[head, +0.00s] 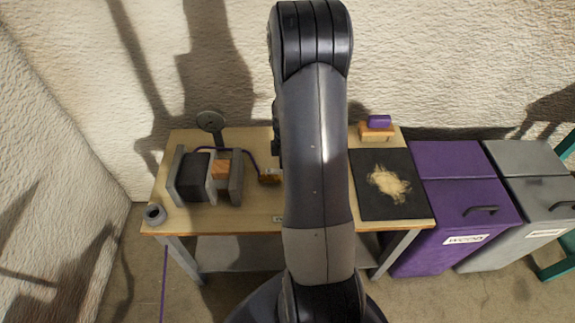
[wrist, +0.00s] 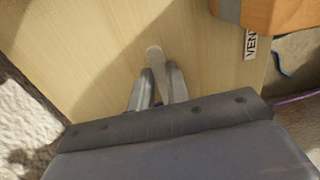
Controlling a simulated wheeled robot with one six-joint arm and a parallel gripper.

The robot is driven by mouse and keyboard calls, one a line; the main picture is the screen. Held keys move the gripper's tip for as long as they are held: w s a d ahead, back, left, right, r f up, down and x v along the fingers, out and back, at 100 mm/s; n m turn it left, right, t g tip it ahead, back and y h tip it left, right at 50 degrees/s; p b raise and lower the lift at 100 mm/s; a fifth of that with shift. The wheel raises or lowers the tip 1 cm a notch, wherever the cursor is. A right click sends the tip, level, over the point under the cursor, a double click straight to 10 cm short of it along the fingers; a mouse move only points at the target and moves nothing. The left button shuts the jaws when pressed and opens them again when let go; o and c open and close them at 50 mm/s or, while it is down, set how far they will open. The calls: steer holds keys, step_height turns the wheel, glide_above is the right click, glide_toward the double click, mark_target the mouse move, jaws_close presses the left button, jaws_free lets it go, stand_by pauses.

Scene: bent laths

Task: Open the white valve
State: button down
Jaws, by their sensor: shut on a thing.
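A small pale, round-ended piece (wrist: 154,54), which looks like the handle of the white valve, shows in the wrist view over the wooden bench top. My gripper (wrist: 160,80) has its two grey fingers on either side of this piece's lower part and is shut on it. The valve's body and any pipe are not visible, so I cannot tell how far it is turned. In the head view my arm covers the middle of the bench (head: 255,221), and hides both the gripper and the valve.
An orange-brown block (wrist: 270,12) and a label reading "VEN" (wrist: 250,43) lie right of the fingers. A purple bin (head: 455,180) stands right.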

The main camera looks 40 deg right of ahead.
steer(key=c, duration=1.4)
jaws_free()
